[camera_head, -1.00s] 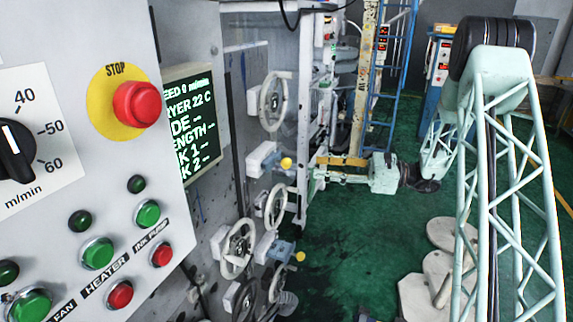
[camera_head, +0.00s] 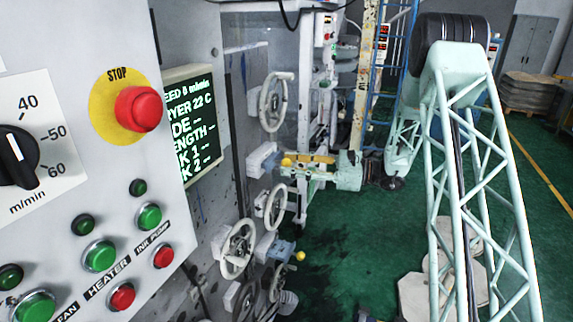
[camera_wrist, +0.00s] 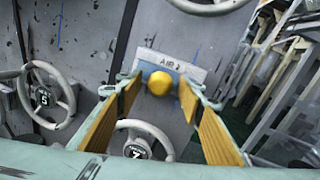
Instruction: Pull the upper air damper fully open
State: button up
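The upper air damper has a yellow ball knob (camera_head: 286,161) in front of a pale plate (camera_head: 262,158) on the machine's side, in the middle of the head view. In the wrist view the knob (camera_wrist: 160,83) shows large, with the plate (camera_wrist: 172,65) marked "AIR" behind it; the digit is hard to read. My gripper (camera_head: 296,168) is open, its wood-coloured fingers pointing at the knob. In the wrist view the fingertips (camera_wrist: 158,90) lie left and right of the knob, with gaps on both sides. Whether the fingertips reach past the ball is unclear.
A lower yellow knob (camera_head: 299,256) sits below. Several grey handwheels surround the dampers, one above (camera_head: 272,101) and one just below (camera_head: 275,207). The control panel with a red stop button (camera_head: 138,108) fills the left. Green floor (camera_head: 350,240) is open to the right.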

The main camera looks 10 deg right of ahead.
jog(key=shift+x, duration=0.75)
jog(key=c, duration=1.2)
